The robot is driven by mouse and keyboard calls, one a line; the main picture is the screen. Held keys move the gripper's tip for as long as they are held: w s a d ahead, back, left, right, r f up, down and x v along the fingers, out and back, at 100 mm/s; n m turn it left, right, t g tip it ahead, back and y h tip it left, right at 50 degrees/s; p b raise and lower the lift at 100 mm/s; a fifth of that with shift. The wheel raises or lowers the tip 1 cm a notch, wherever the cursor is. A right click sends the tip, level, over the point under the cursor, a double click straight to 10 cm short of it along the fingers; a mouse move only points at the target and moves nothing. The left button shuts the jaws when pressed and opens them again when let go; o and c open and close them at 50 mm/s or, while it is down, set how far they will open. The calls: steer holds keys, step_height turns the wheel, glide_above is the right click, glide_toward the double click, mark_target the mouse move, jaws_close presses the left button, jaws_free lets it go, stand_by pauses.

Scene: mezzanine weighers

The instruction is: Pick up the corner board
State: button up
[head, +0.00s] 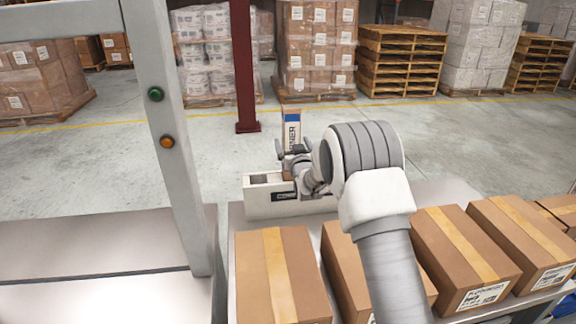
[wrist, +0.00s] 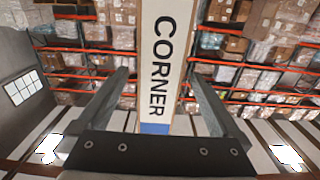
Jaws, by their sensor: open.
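The corner board (head: 291,128) is a tall, narrow cardboard-coloured piece with a blue band and dark lettering. It stands upright in a low white holder (head: 262,207) at the far edge of the bench. In the wrist view the board (wrist: 158,40) shows a white face reading "CORNER" and runs between my two fingers. My gripper (head: 294,152) is open around the board, with a visible gap on each side in the wrist view (wrist: 159,75). The board's lower end is hidden by my gripper and the holder.
Several taped cartons (head: 282,275) line the near side of the grey bench (head: 235,225). A grey post (head: 170,110) with green and orange buttons stands at left. A dark red column (head: 243,70), pallets (head: 400,60) and wrapped loads stand beyond open floor.

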steer(key=shift+w+a, duration=0.1)
steer(key=shift+w, duration=0.4)
steer(key=shift+c, duration=0.3)
jaws_close()
